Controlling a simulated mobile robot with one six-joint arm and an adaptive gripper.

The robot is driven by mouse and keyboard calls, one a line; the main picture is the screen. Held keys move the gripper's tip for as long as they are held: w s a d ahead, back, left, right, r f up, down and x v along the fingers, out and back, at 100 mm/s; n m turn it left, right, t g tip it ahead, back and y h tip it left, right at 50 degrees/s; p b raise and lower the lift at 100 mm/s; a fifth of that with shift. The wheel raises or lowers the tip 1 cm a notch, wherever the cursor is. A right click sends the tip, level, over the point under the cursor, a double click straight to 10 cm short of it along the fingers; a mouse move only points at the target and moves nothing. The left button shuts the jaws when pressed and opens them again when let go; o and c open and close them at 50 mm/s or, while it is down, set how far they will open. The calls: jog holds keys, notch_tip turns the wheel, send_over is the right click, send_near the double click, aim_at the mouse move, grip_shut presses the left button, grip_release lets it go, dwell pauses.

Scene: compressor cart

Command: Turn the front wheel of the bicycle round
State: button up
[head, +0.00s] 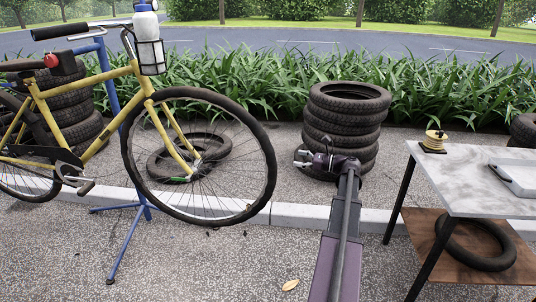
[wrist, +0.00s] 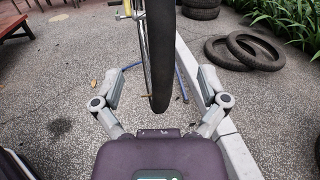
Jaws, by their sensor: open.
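The yellow bicycle (head: 38,95) is held up on a blue stand (head: 124,225) at the left. Its front wheel (head: 272,165), with a black tyre and thin spokes, hangs clear of the ground. My gripper (head: 302,158) is open and empty, just right of the wheel in the head view, with a small gap to the tyre. In the wrist view the tyre (wrist: 161,60) stands upright and edge-on, lined up between the two spread fingers (wrist: 160,76). Neither finger appears to touch it.
A stack of tyres (head: 347,115) stands behind my gripper. Loose tyres (head: 217,147) lie behind the wheel. A marble-topped table (head: 470,185) with a spool (head: 435,141) is at the right. A low kerb (head: 299,215) runs under the wheel.

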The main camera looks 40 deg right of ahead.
aim_at(272, 154)
jog(key=x, duration=1.2)
grip_shut()
jog(key=shift+a+f, duration=0.1)
